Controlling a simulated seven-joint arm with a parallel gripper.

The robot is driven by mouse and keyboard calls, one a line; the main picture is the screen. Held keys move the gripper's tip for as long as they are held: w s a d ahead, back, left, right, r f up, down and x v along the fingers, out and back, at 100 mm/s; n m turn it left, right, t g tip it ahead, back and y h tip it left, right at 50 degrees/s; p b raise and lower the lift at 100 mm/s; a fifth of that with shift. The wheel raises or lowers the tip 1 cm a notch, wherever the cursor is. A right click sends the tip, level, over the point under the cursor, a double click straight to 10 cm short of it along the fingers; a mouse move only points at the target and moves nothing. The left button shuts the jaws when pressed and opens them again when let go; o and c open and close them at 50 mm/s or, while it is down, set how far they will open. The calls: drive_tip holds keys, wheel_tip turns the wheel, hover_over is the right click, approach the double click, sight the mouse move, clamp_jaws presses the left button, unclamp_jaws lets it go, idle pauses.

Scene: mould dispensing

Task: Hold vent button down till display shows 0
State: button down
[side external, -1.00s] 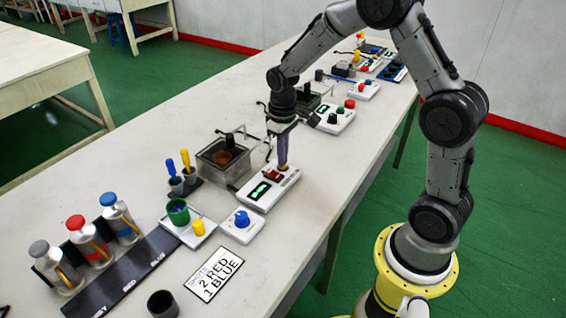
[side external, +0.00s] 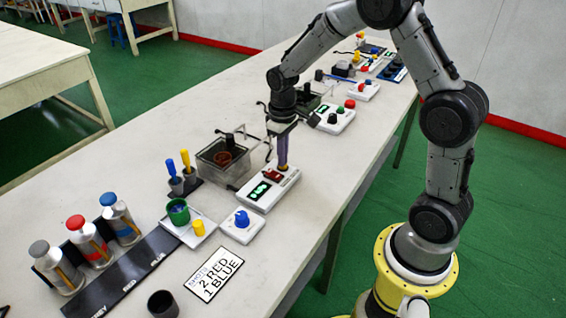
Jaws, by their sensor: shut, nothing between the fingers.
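A white control box (side external: 262,203) sits on the bench in the middle of the side external view. It has a green-lit display (side external: 259,191) and a red part (side external: 273,176). The digits on the display are too small to read. My gripper (side external: 283,167) is shut and points straight down, its tip at the box's far right end. The tip appears to touch a button there, which is mostly hidden under the fingers. A clear-walled chamber (side external: 215,172) with a reddish-brown round thing inside stands just behind the box.
A small white box with a blue knob (side external: 242,219) and a white tray with a green cup (side external: 178,211) stand nearby. Several capped bottles (side external: 89,241) line the left. A card (side external: 214,274) reads 2 RED 1 BLUE. More control boxes (side external: 335,118) stand farther along the bench.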

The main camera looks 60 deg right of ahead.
idle(0.5)
wheel_tip(320, 180, up, 11)
idle(1.3)
